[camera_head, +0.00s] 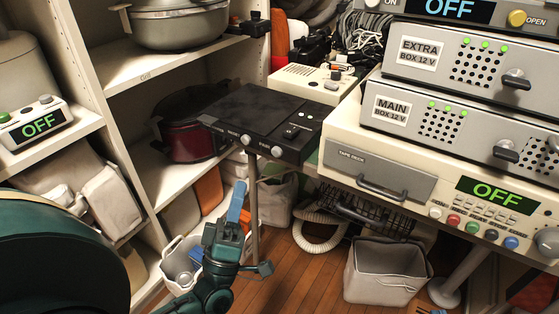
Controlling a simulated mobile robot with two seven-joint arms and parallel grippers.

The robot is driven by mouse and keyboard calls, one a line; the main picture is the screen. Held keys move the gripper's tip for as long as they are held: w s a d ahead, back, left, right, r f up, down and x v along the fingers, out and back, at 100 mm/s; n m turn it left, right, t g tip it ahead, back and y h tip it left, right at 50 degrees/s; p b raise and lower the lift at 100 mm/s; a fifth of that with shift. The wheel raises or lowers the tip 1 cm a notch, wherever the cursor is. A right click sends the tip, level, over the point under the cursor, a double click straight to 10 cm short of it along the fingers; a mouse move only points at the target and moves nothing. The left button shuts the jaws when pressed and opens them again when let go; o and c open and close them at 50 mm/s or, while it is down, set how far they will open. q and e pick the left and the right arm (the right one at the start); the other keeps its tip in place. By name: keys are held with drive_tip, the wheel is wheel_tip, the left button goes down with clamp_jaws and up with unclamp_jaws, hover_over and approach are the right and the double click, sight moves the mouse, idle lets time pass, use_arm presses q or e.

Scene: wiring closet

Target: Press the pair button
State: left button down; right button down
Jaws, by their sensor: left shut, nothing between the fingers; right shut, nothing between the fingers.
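A white tape-deck unit (345,140) at the right has a green "OFF" display (497,194). Below the display is a row of small buttons, among them a red button (453,221), a green button (472,228) and a blue button (511,243). A black box (235,112) with knobs and a small switch panel (297,132) stands left of it. My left gripper (238,200) is shut and empty, pointing up, below and in front of the black box in the picture. My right gripper is not seen.
Two power boxes, "EXTRA" (440,72) and "MAIN" (400,108), are stacked on the tape-deck unit. A beige device (300,80) stands behind the black box. Shelves (125,62) line the left, with another "OFF" device (38,125). A grey bin (380,280) stands on the wooden floor.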

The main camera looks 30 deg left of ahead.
sight(277, 153)
use_arm(q)
drive_tip(key=shift+s, duration=0.1)
use_arm(e)
drive_tip(key=shift+s, duration=0.1)
use_arm(q)
drive_tip(key=w+b, duration=0.2)
drive_tip(key=w, duration=0.7)
drive_tip(key=shift+d, duration=0.4)
use_arm(e)
drive_tip(key=shift+s+a+r+n+t+y, duration=0.1)
drive_tip(key=shift+s+a+n+t+y, duration=0.05)
drive_tip(key=shift+a+n+t+y, duration=0.65)
drive_tip(key=shift+d, duration=0.25)
use_arm(q)
drive_tip(key=shift+b, duration=0.3)
idle(0.4)
drive_tip(key=shift+w, duration=0.35)
